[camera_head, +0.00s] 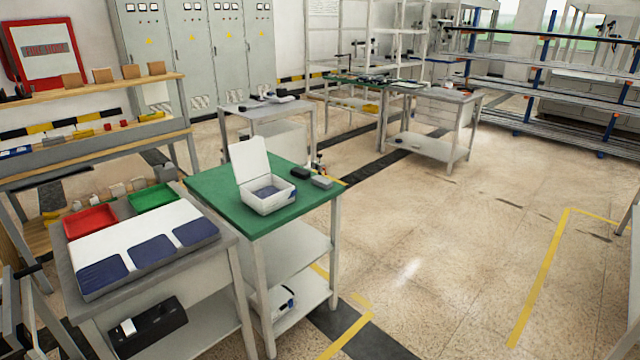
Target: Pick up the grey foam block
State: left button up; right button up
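A small grey block (322,182), which looks like the grey foam block, lies on the green-topped table (217,184) near its right corner. A darker, nearly black block (300,172) lies just behind and to its left. An open white box (268,198) with its lid raised stands to the left of both blocks.
A grey workbench at left holds a white board with dark blue pads (150,240), a red tray (90,222) and a green tray (152,196). A wooden shelf rack (90,150) stands behind it. The floor (430,250) right of the green table is open.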

aim_at(317, 180)
jog(key=i+l+z, duration=0.1)
jog(key=i+z, duration=0.2)
jog(key=i, duration=1.5)
